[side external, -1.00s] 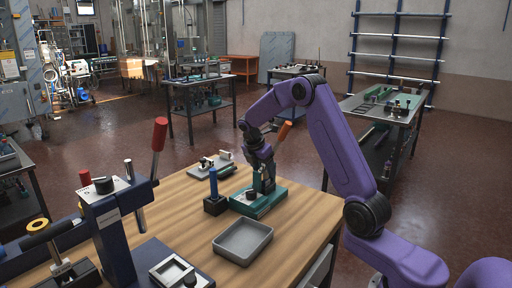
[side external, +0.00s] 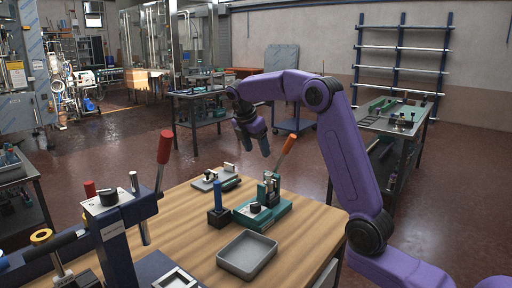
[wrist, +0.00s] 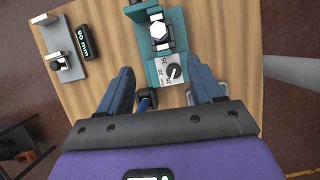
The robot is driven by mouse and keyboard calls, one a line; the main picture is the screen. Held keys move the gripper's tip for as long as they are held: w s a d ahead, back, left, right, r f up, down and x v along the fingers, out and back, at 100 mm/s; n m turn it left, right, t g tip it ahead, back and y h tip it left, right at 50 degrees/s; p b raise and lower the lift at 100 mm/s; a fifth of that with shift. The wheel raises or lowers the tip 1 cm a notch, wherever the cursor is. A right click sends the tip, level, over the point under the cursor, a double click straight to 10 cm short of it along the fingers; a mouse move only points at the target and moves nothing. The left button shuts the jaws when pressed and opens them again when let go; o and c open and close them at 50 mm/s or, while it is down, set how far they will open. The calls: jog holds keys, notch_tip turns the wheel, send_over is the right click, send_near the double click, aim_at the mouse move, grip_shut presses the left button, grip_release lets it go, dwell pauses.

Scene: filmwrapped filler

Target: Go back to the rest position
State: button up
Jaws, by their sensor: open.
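My gripper (side external: 256,149) is raised above the wooden table, its fingers pointing down, apart from everything below. In the wrist view my gripper (wrist: 164,78) has its two blue fingers spread wide with nothing held between them. Below it is the teal clamp fixture (side external: 256,222) with an orange-handled lever (side external: 288,143). The fixture also shows in the wrist view (wrist: 153,72), with a black dial on a white scale plate. A blue peg (side external: 217,191) stands upright in a black block (side external: 218,219) beside the fixture; the wrist view shows it partly behind the left finger.
An empty grey tray (side external: 247,271) lies at the table's front. A blue press with a red-handled lever (side external: 165,147) stands at the left. Air around the raised arm is clear.

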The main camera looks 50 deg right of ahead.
dwell(0.4)
jog(key=s+a+f+m+t+y, duration=0.1)
jog(key=s+a+f, duration=0.1)
jog(key=s+a, duration=0.6)
jog(key=s+a+f+m+y, duration=0.15)
jog(key=s+a, duration=0.25)
jog(key=a, duration=0.7)
jog(key=s+a+f+m+y, duration=0.1)
jog(key=s+f, duration=0.2)
jog(key=s, duration=0.9)
jog(key=s+a+f+m+y, duration=0.1)
jog(key=s+f, duration=0.2)
jog(key=s, duration=1)
jog(key=shift+a+f+g, duration=0.25)
jog(key=shift+g, duration=0.05)
